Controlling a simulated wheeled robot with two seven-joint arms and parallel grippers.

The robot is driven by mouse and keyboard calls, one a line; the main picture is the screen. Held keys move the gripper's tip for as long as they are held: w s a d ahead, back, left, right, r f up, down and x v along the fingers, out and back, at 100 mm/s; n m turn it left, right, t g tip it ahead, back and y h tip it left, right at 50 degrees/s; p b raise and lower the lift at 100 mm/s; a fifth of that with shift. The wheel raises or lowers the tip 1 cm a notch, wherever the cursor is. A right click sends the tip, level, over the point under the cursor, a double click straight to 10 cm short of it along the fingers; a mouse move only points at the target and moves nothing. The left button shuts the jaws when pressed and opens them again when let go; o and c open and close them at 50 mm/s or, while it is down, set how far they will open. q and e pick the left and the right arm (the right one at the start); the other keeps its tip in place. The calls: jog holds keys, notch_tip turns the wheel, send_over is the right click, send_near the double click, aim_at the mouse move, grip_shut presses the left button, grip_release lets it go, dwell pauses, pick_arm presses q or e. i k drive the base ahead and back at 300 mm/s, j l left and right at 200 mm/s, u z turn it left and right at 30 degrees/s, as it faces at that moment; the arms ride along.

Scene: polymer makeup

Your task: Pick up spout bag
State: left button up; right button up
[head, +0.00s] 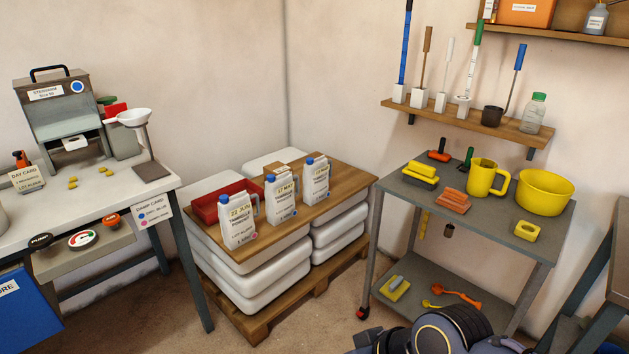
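I cannot make out anything that is clearly a spout bag. Three white containers with blue caps and printed labels stand upright in a row on a wooden board: a front one (238,225), a middle one (280,200) and a back one (316,182). Their labels are too small to read fully. The board (255,251) lies on stacked white sacks (263,285). A dark, rounded part of my own arm shows at the bottom edge, right of centre. Neither of my grippers is in view.
A red tray (208,207) sits behind the containers. The sacks rest on a wooden pallet (318,292). A white-topped bench (100,203) stands left. A grey cart (505,235) with yellow vessels stands right, below a wall shelf (470,123). Some floor is clear in front of the pallet.

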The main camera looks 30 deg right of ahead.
aim_at(236, 216)
jog(key=i+l+z, duration=0.15)
jog(key=i, duration=1.5)
